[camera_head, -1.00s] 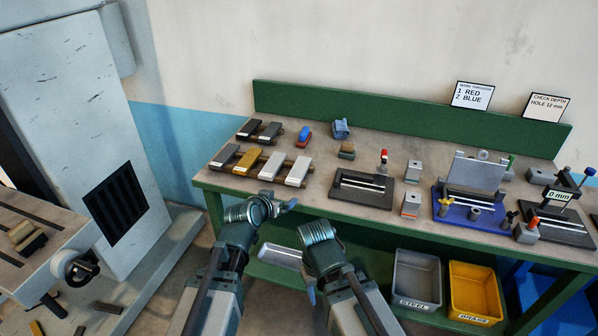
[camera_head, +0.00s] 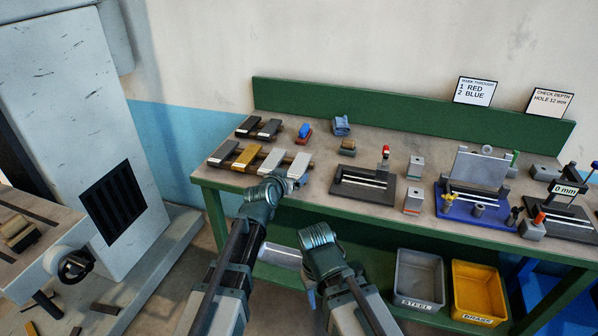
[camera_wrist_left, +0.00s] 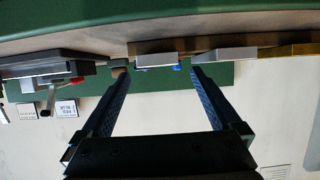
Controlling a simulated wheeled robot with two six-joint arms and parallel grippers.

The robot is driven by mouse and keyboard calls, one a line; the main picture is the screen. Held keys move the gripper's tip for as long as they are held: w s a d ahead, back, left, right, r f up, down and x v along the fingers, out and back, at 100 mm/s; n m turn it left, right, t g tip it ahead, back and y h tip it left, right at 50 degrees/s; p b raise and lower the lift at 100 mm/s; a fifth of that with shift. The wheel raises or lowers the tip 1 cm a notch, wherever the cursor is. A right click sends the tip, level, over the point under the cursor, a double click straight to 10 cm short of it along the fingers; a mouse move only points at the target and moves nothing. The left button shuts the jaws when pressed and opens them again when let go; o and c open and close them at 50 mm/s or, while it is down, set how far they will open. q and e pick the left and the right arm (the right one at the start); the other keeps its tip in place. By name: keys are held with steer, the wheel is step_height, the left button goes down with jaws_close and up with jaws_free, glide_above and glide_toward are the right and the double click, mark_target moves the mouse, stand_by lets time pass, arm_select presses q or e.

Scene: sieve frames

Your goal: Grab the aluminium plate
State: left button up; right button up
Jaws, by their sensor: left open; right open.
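Two pale silver-grey plates lie side by side on wooden rails at the bench's left front, the left one (camera_head: 271,162) next to the brass-coloured plate and the other pale plate (camera_head: 299,167) at the right end. Which one is aluminium I cannot tell for sure. My left gripper (camera_head: 297,183) is open and empty at the bench's front edge, just in front of the right-end plate. In the left wrist view, upside down, that plate's end (camera_wrist_left: 157,60) shows between the fingertips, apart from them. My right gripper (camera_head: 311,297) is lower, in front of the bench; its fingers barely show.
Beside the pale plates lie a brass plate (camera_head: 246,158) and several dark plates (camera_head: 224,152). A black fixture (camera_head: 352,191) stands to their right, a blue fixture (camera_head: 452,206) further right. Grey and yellow bins (camera_head: 478,303) sit below the bench top (camera_head: 318,196).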

mark_target(298, 167)
arm_select(q)
steer(key=shift+r+b+x, duration=0.15)
steer(key=shift+b+x, duration=0.2)
steer(key=shift+x, duration=1.05)
steer(key=shift+r+b+x, duration=0.15)
steer(key=shift+b+x, duration=0.15)
steer(key=shift+x, duration=1.1)
steer(key=shift+r, duration=0.15)
jaws_close()
